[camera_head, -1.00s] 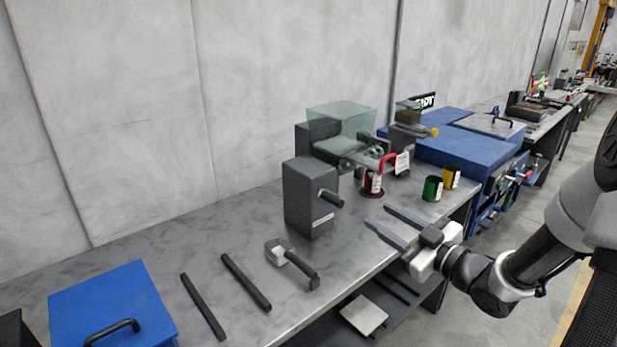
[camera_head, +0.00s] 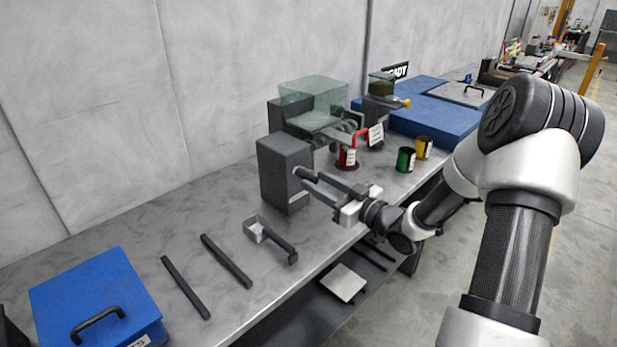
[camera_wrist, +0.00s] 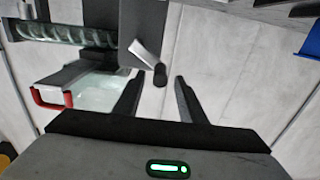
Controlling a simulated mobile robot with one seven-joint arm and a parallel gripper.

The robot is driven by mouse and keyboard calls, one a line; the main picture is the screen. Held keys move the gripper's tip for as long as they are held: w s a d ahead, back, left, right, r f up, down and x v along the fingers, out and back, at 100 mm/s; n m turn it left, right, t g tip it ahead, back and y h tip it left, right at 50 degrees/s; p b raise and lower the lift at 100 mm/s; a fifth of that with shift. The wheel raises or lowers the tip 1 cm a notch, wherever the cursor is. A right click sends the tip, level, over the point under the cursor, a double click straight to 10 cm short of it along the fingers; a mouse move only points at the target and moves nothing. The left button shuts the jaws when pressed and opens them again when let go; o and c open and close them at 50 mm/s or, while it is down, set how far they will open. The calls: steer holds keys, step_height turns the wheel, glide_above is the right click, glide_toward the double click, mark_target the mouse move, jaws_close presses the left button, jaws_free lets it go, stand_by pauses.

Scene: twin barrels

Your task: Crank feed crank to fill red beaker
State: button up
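The feed crank is on the grey box (camera_head: 285,172); its dark knob (camera_head: 306,172) points toward me. In the wrist view the crank has a pale arm (camera_wrist: 146,53) and a black knob (camera_wrist: 160,75). My gripper (camera_head: 309,178) is open at the crank, and in the wrist view its two fingers (camera_wrist: 158,88) stand apart on either side of the knob. Whether they touch it I cannot tell. The red beaker (camera_head: 347,158) with a white label stands on the bench right of the box, below a red-edged chute (camera_head: 362,136). Its contents are not visible.
A clear hopper (camera_head: 312,98) stands behind the box. A green beaker (camera_head: 405,160) and a yellow beaker (camera_head: 424,148) stand to the right. A scoop-like tool (camera_head: 270,236), two dark bars (camera_head: 226,260) and a blue case (camera_head: 95,305) lie at the left front.

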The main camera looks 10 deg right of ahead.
mark_target(298, 171)
steer(key=shift+x, duration=2.1)
jaws_close()
